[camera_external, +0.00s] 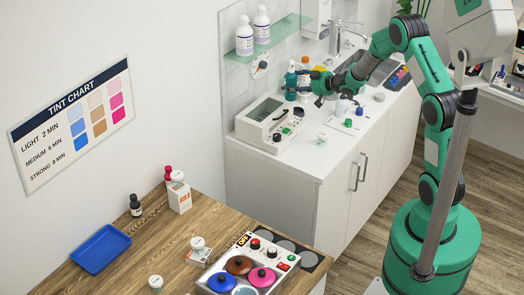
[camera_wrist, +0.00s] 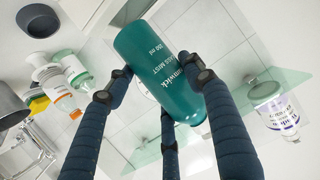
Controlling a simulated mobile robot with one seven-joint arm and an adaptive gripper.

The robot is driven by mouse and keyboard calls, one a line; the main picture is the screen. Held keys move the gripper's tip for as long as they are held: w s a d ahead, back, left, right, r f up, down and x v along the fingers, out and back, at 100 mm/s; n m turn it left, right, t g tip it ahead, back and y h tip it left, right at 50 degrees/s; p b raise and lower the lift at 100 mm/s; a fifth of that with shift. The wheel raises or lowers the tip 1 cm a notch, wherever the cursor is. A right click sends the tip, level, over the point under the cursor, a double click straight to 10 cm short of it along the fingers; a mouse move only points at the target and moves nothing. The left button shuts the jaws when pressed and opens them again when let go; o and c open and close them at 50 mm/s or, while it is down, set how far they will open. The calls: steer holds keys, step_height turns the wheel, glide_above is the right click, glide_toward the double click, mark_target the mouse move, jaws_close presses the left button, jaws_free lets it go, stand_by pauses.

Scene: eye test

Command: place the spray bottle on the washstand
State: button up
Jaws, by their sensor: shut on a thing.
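The spray bottle, a teal bottle with white lettering, shows large in the wrist view (camera_wrist: 152,68) and small in the external view (camera_external: 291,83). My gripper (camera_external: 303,82) is shut on it, with dark fingers around its body in the wrist view (camera_wrist: 160,95). The bottle's spray top is not clearly visible. The washstand (camera_external: 325,163) is a white cabinet with a pale countertop along the wall. The bottle is at the washstand's back, near the wall. I cannot tell whether its base touches the countertop.
A white device with a clear lid (camera_external: 270,122) stands at the washstand's near end. An orange-capped bottle (camera_external: 304,66) stands behind my gripper. Small vials (camera_external: 348,122) stand at the front. A glass shelf (camera_external: 272,42) with two white bottles hangs above. The tap (camera_external: 338,36) is behind.

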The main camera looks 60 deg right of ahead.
steer(key=s+d+f, duration=0.1)
steer(key=d+f, duration=0.1)
steer(key=d, duration=1.1)
steer(key=f, duration=0.5)
steer(key=shift+s+d, duration=0.2)
steer(key=shift+s, duration=0.05)
steer(key=shift+f, duration=0.1)
step_height(320, 180, down, 6)
steer(key=shift+b, duration=0.4)
steer(key=shift+f+b, duration=0.35)
steer(key=shift+f, duration=1.6)
steer(key=shift+f, duration=0.2)
